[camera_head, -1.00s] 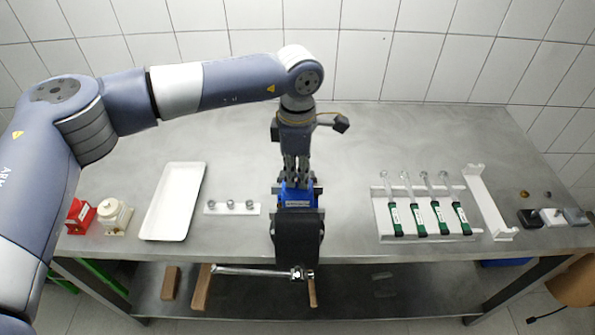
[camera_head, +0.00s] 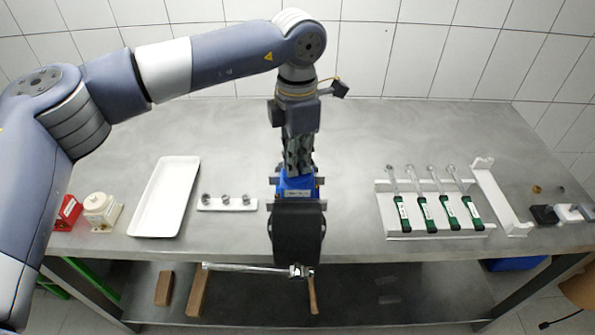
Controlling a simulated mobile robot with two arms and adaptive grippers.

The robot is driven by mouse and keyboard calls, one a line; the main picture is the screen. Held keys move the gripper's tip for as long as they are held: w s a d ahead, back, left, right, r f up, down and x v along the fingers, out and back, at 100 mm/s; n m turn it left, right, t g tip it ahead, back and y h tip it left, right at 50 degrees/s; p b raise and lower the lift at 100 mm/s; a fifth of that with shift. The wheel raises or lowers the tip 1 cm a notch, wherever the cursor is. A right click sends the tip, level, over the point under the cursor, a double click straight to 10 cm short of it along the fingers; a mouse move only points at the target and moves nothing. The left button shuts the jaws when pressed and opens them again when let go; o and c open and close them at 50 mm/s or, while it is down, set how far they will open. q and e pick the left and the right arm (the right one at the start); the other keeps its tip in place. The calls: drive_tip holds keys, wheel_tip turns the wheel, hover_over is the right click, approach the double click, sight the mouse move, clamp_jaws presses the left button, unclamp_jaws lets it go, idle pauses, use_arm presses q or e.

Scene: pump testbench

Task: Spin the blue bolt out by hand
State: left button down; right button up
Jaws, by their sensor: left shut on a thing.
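The blue pump body (camera_head: 296,187) sits at the front middle of the table, held in a dark vise (camera_head: 298,234). My left arm reaches in from the left and its gripper (camera_head: 298,168) points straight down onto the top of the blue body. Its fingers are close together and shut on what appears to be the blue bolt. The bolt itself is hidden between the fingertips and cannot be made out against the blue body. My right gripper is not in view.
A white tray (camera_head: 143,222) and a strip with metal rings (camera_head: 227,205) lie left of the vise. A rack with green-handled tools (camera_head: 410,234) stands right. The vise's metal handle (camera_head: 250,268) juts over the front edge. The table between vise and rack is clear.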

use_arm(q)
drive_tip(key=n+b, duration=0.3)
drive_tip(key=shift+w+f+n+b, duration=0.1)
drive_tip(key=shift+n+b, duration=0.25)
drive_tip(key=shift+n, duration=0.05)
drive_tip(key=n+b, duration=0.3)
drive_tip(key=shift+n, duration=0.3)
drive_tip(key=n+b, duration=0.2)
drive_tip(key=n, duration=0.2)
drive_tip(key=shift+n+b, duration=0.3)
drive_tip(key=shift+b, duration=0.1)
drive_tip(key=shift+n+b, duration=0.85)
drive_tip(key=shift+n, duration=0.85)
drive_tip(key=c, duration=1.6)
unclamp_jaws()
drive_tip(key=shift+c, duration=0.2)
drive_tip(key=shift+r, duration=0.2)
wheel_tip(320, 180, up, 12)
